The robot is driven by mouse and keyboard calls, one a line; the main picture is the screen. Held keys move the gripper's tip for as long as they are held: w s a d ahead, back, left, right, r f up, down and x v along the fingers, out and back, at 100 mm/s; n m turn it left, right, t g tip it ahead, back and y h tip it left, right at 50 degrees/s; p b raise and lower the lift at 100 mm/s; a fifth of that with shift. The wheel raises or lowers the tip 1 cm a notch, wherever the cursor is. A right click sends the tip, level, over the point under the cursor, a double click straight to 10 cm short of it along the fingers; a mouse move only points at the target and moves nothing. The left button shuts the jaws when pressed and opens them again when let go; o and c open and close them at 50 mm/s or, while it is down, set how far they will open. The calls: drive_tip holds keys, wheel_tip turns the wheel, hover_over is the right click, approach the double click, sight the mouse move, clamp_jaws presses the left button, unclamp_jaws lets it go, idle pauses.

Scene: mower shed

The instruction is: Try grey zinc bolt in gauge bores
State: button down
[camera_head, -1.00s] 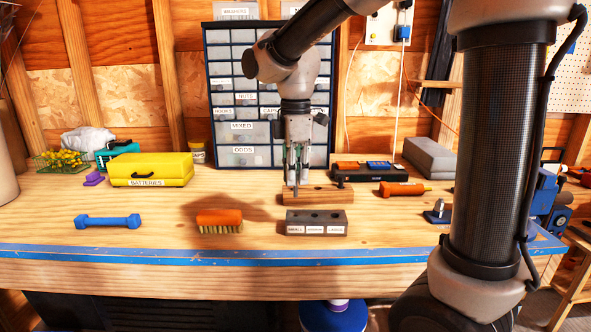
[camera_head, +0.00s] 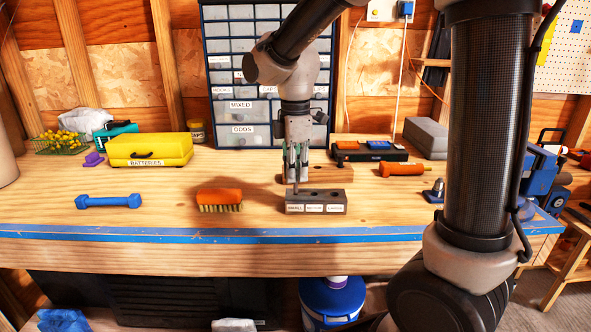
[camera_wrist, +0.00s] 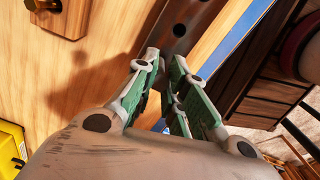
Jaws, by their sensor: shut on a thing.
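The gauge block (camera_head: 334,208) is a grey bar near the bench front, with labels on its front face, the left one reading SMALL, and dark bores on top. It also shows in the wrist view (camera_wrist: 187,12). My gripper (camera_head: 296,178) points down over the block's left end, by the SMALL label. It is shut on the grey zinc bolt (camera_head: 296,189), of which only a small grey piece shows below the fingertips. I cannot tell whether the bolt's tip is in the left bore or just above it. In the wrist view the fingers hide the bolt.
A wooden block with holes (camera_head: 315,174) stands close behind the gauge. An orange brush (camera_head: 219,196) and blue dumbbell-shaped part (camera_head: 108,201) lie left; an orange-handled tool (camera_head: 402,170) and a blue-based stud (camera_head: 435,191) lie right. A yellow case (camera_head: 150,148) stands back left.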

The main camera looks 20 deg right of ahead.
drive_tip(key=shift+f, duration=0.15)
idle(0.4)
drive_tip(key=shift+r, duration=0.25)
drive_tip(key=shift+f, duration=0.25)
idle(0.7)
drive_tip(key=shift+r, duration=0.25)
drive_tip(key=shift+f, duration=0.2)
idle(0.7)
drive_tip(key=shift+r, duration=0.2)
drive_tip(key=shift+f, duration=0.4)
idle(0.3)
drive_tip(key=shift+r, duration=0.1)
